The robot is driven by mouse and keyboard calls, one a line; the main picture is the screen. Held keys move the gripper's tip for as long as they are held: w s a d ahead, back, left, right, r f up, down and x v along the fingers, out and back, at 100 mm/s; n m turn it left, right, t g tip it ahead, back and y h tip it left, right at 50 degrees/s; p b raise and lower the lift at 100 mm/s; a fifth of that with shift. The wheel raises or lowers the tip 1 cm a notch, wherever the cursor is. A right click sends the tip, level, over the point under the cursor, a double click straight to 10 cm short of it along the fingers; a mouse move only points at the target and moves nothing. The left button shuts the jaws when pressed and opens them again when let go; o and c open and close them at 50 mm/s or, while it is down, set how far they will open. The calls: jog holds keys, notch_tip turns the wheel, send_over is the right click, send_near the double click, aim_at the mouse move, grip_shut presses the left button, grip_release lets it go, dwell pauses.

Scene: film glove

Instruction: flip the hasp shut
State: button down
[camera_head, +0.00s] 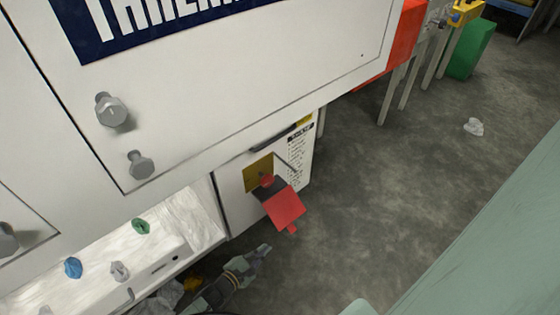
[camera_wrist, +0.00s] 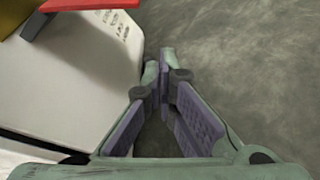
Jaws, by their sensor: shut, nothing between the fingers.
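The hasp (camera_head: 285,209) is a red flap with a dark upper part, sticking out and down from a yellow plate (camera_head: 259,170) on the front of a low white box. It stands away from the box face. In the wrist view a red edge of the hasp (camera_wrist: 90,4) shows at the top left, cut off by the frame. My gripper (camera_head: 264,249) is below and slightly left of the hasp, apart from it. In the wrist view my gripper (camera_wrist: 164,60) has its fingertips together, empty, over the floor beside the white box (camera_wrist: 80,70).
White cabinet doors with grey knobs (camera_head: 111,110) fill the upper left. A white ledge holds a blue lump (camera_head: 73,267) and a green lump (camera_head: 140,226). Grey floor (camera_head: 420,170) is open to the right, with a crumpled white scrap (camera_head: 474,127) and a green bin (camera_head: 470,50).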

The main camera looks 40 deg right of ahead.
jog(key=x, duration=1)
jog(key=shift+s+d+r+p, duration=0.1)
jog(key=shift+s+r+p, duration=0.4)
jog(key=shift+r, duration=0.35)
jog(key=shift+s+r+p, duration=0.25)
jog(key=shift+s+r, duration=0.35)
jog(key=shift+r, duration=0.25)
